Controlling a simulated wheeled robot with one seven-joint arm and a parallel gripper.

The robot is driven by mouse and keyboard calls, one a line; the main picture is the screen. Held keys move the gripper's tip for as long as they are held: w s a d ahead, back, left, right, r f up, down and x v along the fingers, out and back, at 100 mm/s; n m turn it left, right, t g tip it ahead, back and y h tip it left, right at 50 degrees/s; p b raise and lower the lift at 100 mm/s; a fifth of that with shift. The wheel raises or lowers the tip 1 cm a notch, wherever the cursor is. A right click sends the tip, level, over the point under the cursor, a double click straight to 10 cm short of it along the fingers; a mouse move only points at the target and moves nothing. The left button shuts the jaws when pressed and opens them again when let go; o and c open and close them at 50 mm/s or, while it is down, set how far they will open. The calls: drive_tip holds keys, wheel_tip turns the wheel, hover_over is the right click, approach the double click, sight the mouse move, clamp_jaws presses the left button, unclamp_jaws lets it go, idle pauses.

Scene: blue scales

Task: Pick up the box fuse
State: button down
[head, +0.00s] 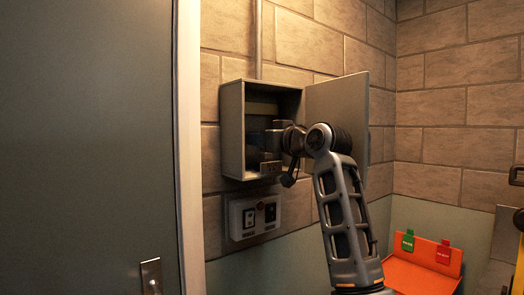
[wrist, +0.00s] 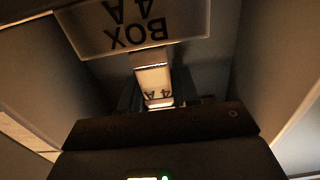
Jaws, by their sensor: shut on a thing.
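The box fuse (wrist: 153,80) is a pale block marked "4 A" in the wrist view, between the dark fingers of my gripper (wrist: 156,98). My gripper (head: 270,152) is shut on it, inside the open grey wall box (head: 233,130) in the head view. A plate with upside-down lettering "BOX 4 A" (wrist: 133,22) is at the top of the wrist view. In the head view my wrist hides much of the box interior, and I cannot make out the fuse there. I cannot tell whether the fuse is free of its seat.
The box door (head: 335,105) stands open to the right of my gripper. A switch panel (head: 255,214) is below the box. A grey door (head: 85,150) is at the left. An orange bin (head: 408,273) with green and red tags is at the lower right.

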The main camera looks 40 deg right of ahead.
drive_tip(key=s+a+b, duration=0.1)
drive_tip(key=s+a, duration=0.3)
drive_tip(key=s, duration=0.4)
drive_tip(key=s+a+r+b, duration=0.1)
drive_tip(key=s+a, duration=0.3)
drive_tip(key=s, duration=0.4)
drive_tip(key=shift+b, duration=0.35)
drive_tip(key=shift+s+r+p, duration=0.1)
drive_tip(key=shift+r+p, duration=1.65)
drive_tip(key=shift+p, duration=0.15)
drive_tip(key=s, duration=0.5)
drive_tip(key=shift+s+d+f, duration=0.15)
drive_tip(key=shift+s, duration=0.1)
drive_tip(key=s+b, duration=0.1)
drive_tip(key=b, duration=0.4)
drive_tip(key=shift+s+b, duration=0.35)
drive_tip(key=shift+b, duration=0.05)
